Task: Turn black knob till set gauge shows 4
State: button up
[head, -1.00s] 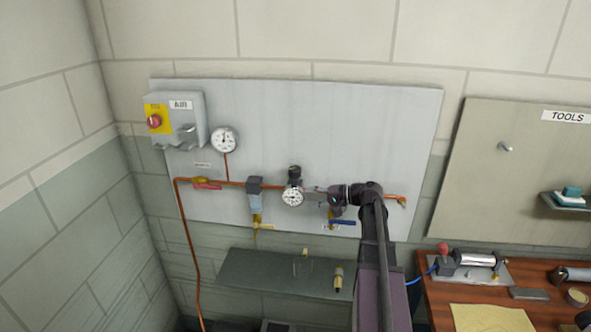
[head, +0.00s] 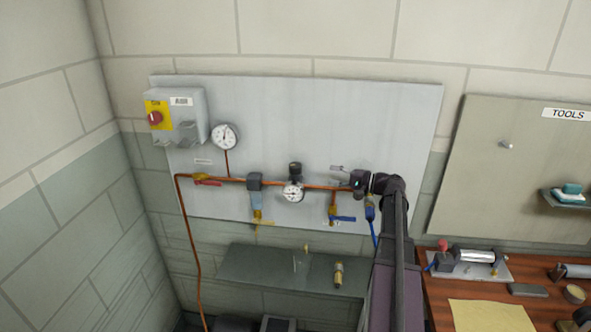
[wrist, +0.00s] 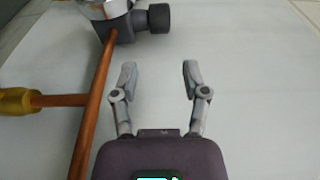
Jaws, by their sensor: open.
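The black knob (head: 295,167) sticks up above the set gauge (head: 293,192) on the copper pipe. The gauge has a round white dial, and its reading is too small to tell. My gripper (head: 338,176) is to the right of the knob, apart from it, in front of the grey panel. In the wrist view the fingers of my gripper (wrist: 159,68) are spread with nothing between them. The black knob (wrist: 158,18) shows beyond the fingertips, roughly in line with the gap. The gauge (wrist: 100,6) is cut off at the top edge.
The copper pipe (head: 230,182) runs along the grey panel (head: 330,110). A blue-handled valve (head: 342,219) hangs below my gripper. A filter bowl (head: 256,201) is left of the gauge, and another gauge (head: 225,137) is higher up. The panel above the pipe is mostly clear.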

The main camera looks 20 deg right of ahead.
aim_at(295, 169)
jog(key=x, duration=1.3)
jog(key=shift+w+a+f, duration=0.1)
jog(key=shift+w+a, duration=0.05)
jog(key=shift+a, duration=0.15)
jog(key=shift+d, duration=0.1)
grip_shut()
